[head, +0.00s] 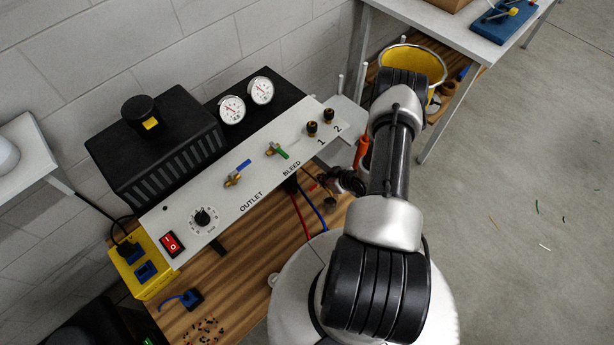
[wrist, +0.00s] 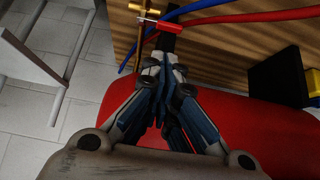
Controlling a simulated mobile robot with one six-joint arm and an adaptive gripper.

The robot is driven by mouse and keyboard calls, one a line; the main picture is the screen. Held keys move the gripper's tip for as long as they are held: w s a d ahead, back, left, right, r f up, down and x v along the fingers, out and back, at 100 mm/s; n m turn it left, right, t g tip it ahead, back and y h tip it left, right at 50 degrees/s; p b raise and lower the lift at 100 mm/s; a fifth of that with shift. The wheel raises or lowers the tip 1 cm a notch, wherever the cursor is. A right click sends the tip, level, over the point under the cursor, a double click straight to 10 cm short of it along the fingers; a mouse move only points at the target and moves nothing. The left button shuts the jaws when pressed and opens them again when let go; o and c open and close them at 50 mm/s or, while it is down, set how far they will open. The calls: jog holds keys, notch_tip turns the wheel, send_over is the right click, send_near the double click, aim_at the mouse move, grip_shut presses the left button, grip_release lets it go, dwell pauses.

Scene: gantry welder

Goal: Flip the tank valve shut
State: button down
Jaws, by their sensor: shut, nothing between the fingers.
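In the wrist view, a small valve with a red lever (wrist: 167,27) and brass fittings (wrist: 148,9) sits at the top, beside a wooden panel. It appears to be the tank valve. A red tank (wrist: 270,135) lies below it. My gripper (wrist: 165,68) is shut and empty, its fingertips pointing at the valve from just below in the picture. Whether they touch the red lever, I cannot tell. A dark upright piece beyond the fingertips partly meets the lever. In the head view this valve is not visible, and my arm covers much of that area.
Red (wrist: 260,15) and blue (wrist: 225,5) hoses run close to the valve. A black block (wrist: 280,76) stands at the right. The head view shows a control panel (head: 285,157) with blue (head: 242,167) and green (head: 277,150) levers, and gauges.

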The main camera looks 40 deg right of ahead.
aim_at(316, 185)
jog(key=shift+s, duration=0.15)
jog(key=d+b+x, duration=0.1)
jog(key=b+x, duration=0.2)
jog(key=x, duration=0.7)
jog(key=shift+a, duration=0.45)
